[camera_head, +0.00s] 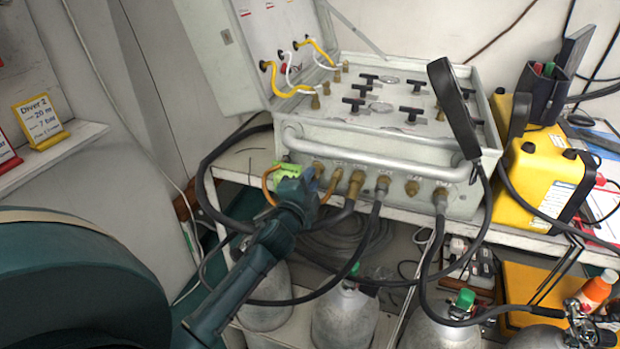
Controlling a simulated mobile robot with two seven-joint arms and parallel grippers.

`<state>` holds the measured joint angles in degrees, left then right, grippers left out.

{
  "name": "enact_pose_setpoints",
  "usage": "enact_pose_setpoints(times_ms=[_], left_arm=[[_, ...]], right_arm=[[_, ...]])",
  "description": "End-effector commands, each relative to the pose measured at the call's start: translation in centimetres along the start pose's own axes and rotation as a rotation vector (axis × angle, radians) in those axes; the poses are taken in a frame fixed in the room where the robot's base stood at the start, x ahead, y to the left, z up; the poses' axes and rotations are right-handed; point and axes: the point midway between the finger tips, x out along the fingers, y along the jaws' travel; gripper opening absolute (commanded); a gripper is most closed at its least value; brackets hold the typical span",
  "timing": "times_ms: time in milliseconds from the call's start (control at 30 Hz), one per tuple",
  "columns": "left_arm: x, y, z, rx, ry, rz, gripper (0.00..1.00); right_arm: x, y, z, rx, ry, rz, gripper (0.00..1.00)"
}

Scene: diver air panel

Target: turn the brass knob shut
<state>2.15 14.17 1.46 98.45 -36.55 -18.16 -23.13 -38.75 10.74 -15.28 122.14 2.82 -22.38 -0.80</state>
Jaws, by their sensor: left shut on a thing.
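The grey air panel box (400,150) stands open on a white shelf, with a row of brass fittings along its lower front. My left gripper (311,174) reaches up from the lower left to the left end of this row. It is shut on a brass knob (319,165), of which only a small part shows; the fingers hide the rest. How far the knob is turned cannot be told. A green-yellow tag (287,170) and an orange loop lie just left of the fingers. My right gripper is not in view.
Black hoses (372,235) hang from the neighbouring fittings and loop below the shelf edge. A grey tube handle (370,150) runs just above the fittings. Grey cylinders (345,318) stand below. A yellow case (545,180) stands at the right.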

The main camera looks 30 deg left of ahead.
Motion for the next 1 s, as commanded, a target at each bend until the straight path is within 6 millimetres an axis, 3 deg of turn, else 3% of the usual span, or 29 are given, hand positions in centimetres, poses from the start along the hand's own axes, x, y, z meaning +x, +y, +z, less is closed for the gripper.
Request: enact_pose_setpoints(times_ms=[300, 867, 900, 1000], left_arm=[[0.01, -0.02, 0.0, 0.131, -0.002, 0.0, 0.0], [0.02, 0.0, 0.01, 0.16, -0.003, -0.001, 0.0], [0.02, -0.01, 0.01, 0.16, -0.003, -0.001, 0.24], [0.02, -0.01, 0.01, 0.159, -0.003, -0.001, 0.31]], right_arm=[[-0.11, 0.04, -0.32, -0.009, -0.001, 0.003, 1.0], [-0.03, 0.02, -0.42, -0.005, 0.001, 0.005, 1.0], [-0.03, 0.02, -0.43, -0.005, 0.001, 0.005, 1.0], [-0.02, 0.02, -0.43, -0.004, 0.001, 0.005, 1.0]])
